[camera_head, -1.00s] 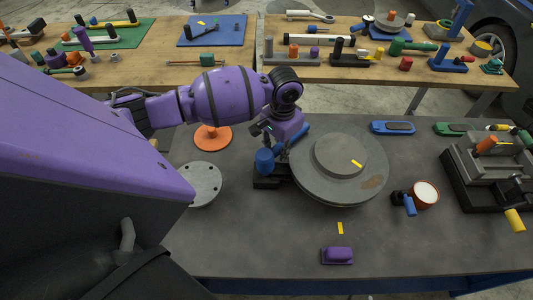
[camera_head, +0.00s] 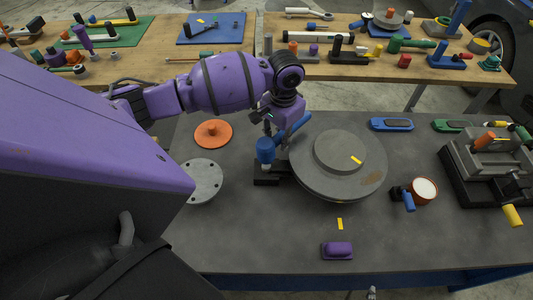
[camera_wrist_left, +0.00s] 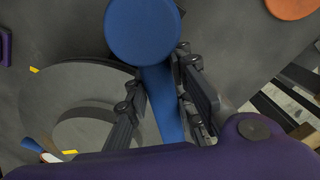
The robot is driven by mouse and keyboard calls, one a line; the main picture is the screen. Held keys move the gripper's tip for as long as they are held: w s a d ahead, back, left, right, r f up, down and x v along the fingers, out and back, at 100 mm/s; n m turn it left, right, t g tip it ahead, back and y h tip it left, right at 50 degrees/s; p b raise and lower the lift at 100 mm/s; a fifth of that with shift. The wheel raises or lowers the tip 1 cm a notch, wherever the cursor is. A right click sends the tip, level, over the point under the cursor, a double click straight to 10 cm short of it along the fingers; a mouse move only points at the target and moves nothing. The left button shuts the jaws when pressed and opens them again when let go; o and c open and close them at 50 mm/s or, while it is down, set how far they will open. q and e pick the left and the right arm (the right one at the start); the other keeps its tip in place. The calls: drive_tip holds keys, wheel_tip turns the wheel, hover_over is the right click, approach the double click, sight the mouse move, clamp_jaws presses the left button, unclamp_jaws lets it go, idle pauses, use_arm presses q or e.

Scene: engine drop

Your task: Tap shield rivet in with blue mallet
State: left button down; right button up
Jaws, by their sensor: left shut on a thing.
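My left gripper (camera_head: 272,120) is shut on the handle of the blue mallet (camera_head: 265,152). The mallet's round blue head hangs at the left of the large grey round plate (camera_head: 368,180), above a low black block (camera_head: 267,181). In the left wrist view, the mallet head (camera_wrist_left: 142,30) shows at the top and its handle runs down between the two fingers (camera_wrist_left: 160,105). The grey plate (camera_wrist_left: 50,95) lies to the left there. I cannot make out a rivet; the area under the mallet head is partly hidden. My right gripper is not in view.
An orange disc (camera_head: 213,133) and a light grey flange (camera_head: 203,182) lie left of the mallet. A purple block (camera_head: 337,251) sits near the front edge. A round white-faced part (camera_head: 424,190) and a grey fixture (camera_head: 485,170) stand to the right. The front right table is clear.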

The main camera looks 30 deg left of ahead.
use_arm(q)
wheel_tip(320, 180, down, 5)
drive_tip(key=shift+s+r+b, duration=0.1)
drive_tip(key=shift+r+b, duration=0.1)
drive_tip(key=shift+b, duration=0.3)
drive_tip(key=shift+r, duration=0.5)
drive_tip(key=shift+w+r+p, duration=0.2)
drive_tip(key=shift+r+p, duration=0.25)
drive_tip(key=shift+r, duration=0.65)
drive_tip(key=shift+s, duration=0.1)
drive_tip(key=shift+f, duration=0.1)
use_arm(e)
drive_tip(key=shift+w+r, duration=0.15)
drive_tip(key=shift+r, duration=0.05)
use_arm(q)
drive_tip(key=shift+r, duration=0.55)
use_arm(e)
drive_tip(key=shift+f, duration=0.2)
